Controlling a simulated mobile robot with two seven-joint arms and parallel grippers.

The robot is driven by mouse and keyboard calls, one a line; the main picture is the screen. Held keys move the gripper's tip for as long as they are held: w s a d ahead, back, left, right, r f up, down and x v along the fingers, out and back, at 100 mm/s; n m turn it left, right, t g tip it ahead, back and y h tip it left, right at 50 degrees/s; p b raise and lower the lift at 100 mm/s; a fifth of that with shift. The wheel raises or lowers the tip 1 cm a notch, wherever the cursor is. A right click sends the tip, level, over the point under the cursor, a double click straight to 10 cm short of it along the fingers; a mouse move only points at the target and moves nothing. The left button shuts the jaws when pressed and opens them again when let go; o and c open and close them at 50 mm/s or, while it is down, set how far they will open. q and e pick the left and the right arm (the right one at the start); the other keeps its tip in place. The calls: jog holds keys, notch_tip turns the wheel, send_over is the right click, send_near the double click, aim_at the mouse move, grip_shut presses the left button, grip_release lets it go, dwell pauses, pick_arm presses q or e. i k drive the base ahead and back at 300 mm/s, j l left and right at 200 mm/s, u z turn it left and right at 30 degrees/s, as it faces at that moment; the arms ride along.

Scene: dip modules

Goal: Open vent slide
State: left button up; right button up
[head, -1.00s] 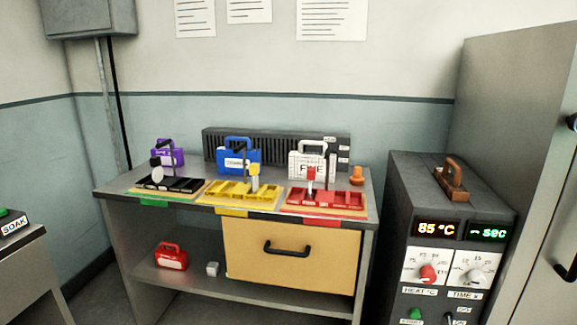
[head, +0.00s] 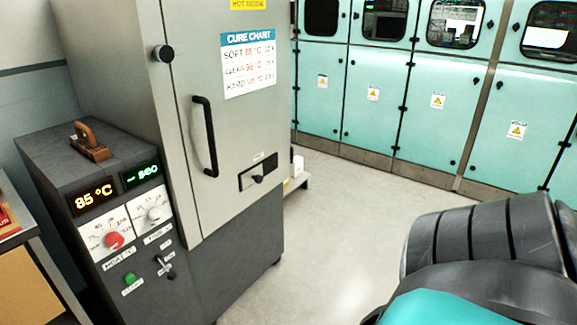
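A small dark plate with a black knob (head: 257,179), which looks like the vent slide, sits low on the front of the tall grey cabinet (head: 240,125). A small label is just above it. Its slot position is too small to tell. The cabinet door looks closed, with a long black handle (head: 205,136) at its left. Neither gripper is in view. A dark ribbed arm part of mine fills the lower right corner, apart from the cabinet.
A grey control box (head: 62,165) with an 85 °C display, red and white knobs, a green button and a small lever (head: 165,267) stands left of the cabinet. A brown-handled tool (head: 90,142) lies on top. Open floor (head: 340,235) lies right of the cabinet, before teal lockers (head: 430,100).

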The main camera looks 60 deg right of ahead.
aim_at(255, 174)
jog(key=z, duration=1.4)
jog(key=i+l+u, duration=0.35)
jog(key=i+l, duration=0.2)
jog(key=i, duration=0.2)
jog(key=i+l+u, duration=0.35)
jog(key=i+l, duration=0.3)
